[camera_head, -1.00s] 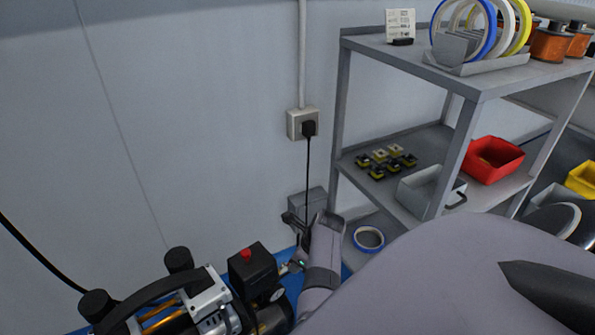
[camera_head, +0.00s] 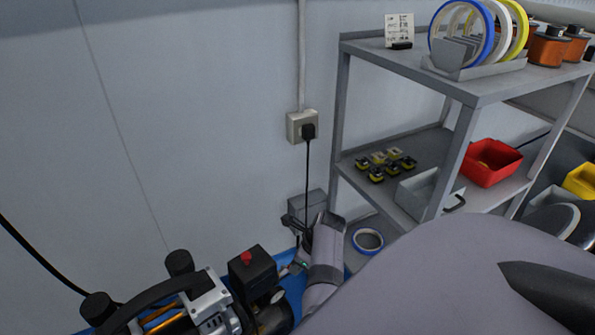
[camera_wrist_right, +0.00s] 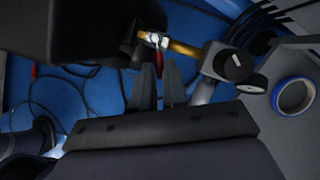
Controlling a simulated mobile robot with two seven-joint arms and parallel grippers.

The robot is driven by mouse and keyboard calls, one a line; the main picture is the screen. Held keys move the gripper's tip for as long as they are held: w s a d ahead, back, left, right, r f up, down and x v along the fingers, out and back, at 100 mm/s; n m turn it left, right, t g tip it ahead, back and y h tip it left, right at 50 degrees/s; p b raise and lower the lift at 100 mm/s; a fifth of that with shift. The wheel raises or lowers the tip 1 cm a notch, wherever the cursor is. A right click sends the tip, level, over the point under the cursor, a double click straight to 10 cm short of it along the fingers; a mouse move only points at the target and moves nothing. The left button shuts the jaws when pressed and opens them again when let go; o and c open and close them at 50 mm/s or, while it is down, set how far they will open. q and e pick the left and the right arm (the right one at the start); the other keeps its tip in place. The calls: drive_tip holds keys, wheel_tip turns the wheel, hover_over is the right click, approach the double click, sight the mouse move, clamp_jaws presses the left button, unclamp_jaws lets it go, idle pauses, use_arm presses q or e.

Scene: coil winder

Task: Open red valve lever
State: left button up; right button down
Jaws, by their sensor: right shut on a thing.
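The red valve lever (camera_wrist_right: 159,63) shows in the right wrist view, below a brass and silver fitting (camera_wrist_right: 180,46). My right gripper (camera_wrist_right: 159,78) is shut on the lever, with one grey finger on each side of it. In the head view my right gripper (camera_head: 297,266) is small, beside the compressor's black switch box (camera_head: 252,272) with its red button. The lever itself is too small or hidden to make out in the head view. My left gripper is not in view.
The compressor (camera_head: 185,305) stands at the bottom left on a blue floor. A black regulator knob (camera_wrist_right: 235,66) and a gauge (camera_wrist_right: 252,84) sit close right of my fingers. A grey shelf (camera_head: 475,85) stands at right; a blue tape roll (camera_head: 367,241) lies low.

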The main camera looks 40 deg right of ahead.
drive_tip(key=shift+d+r+n+p, duration=0.15)
drive_tip(key=shift+r+n+p, duration=0.05)
drive_tip(key=shift+n+p, duration=0.1)
drive_tip(key=w+n+g, duration=0.1)
drive_tip(key=n, duration=0.2)
drive_tip(key=w+d+n+g+y+b, duration=0.1)
drive_tip(key=n, duration=0.2)
drive_tip(key=w+d+n+g+y, duration=0.1)
drive_tip(key=n, duration=0.3)
drive_tip(key=shift+d+f, duration=0.2)
drive_tip(key=shift+f, duration=0.15)
drive_tip(key=shift+w+n+g+y+b, duration=0.3)
drive_tip(key=shift+n+g+b, duration=0.1)
drive_tip(key=shift+n+b, duration=0.35)
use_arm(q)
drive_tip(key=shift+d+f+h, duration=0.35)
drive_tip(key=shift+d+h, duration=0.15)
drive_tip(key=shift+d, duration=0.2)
use_arm(e)
drive_tip(key=shift+r, duration=0.1)
drive_tip(key=shift+w+n, duration=0.1)
drive_tip(key=shift+n, duration=0.15)
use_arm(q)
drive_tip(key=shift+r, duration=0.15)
